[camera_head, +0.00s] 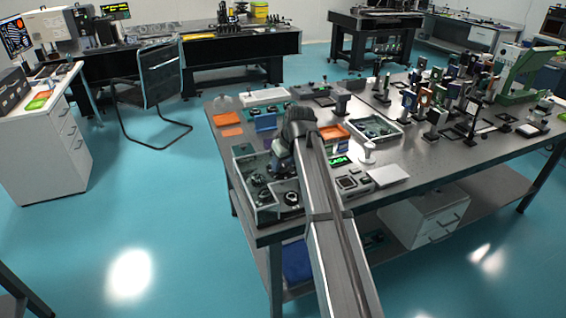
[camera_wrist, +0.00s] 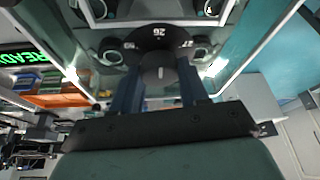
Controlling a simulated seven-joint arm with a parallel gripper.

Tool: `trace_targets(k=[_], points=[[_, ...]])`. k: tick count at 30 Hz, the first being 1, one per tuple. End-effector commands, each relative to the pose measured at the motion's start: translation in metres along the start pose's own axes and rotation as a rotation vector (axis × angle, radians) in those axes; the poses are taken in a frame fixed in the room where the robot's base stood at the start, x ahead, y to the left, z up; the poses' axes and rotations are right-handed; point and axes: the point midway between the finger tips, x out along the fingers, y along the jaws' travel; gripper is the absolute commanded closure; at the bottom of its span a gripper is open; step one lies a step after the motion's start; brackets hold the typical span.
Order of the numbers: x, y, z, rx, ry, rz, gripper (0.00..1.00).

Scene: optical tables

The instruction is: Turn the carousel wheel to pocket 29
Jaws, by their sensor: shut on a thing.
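The dark carousel wheel (camera_wrist: 158,46) shows in the wrist view, ahead of my fingers. White numbers stand on its face: one at the middle reads like 26, with smaller, blurred ones to its left and right. A grey round knob (camera_wrist: 160,66) with a white pointer line sits at its centre. My gripper (camera_wrist: 158,82) has one finger on each side of the knob and is shut on it. In the head view my arm hides the wheel and most of the gripper.
A clear-walled case (camera_head: 240,183) with round dark parts lies around my gripper on the table. A green display (camera_head: 341,160) stands to the right; in the wrist view it reads READY (camera_wrist: 22,56). Posts and optics crowd the table's right side.

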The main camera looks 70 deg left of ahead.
Motion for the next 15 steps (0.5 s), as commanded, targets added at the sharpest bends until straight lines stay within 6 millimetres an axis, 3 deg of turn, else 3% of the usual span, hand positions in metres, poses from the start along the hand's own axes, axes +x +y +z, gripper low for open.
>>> trace_targets(k=[15], points=[[-0.0001, -0.0004, 0.0003, 0.029, -0.001, 0.013, 1.00]])
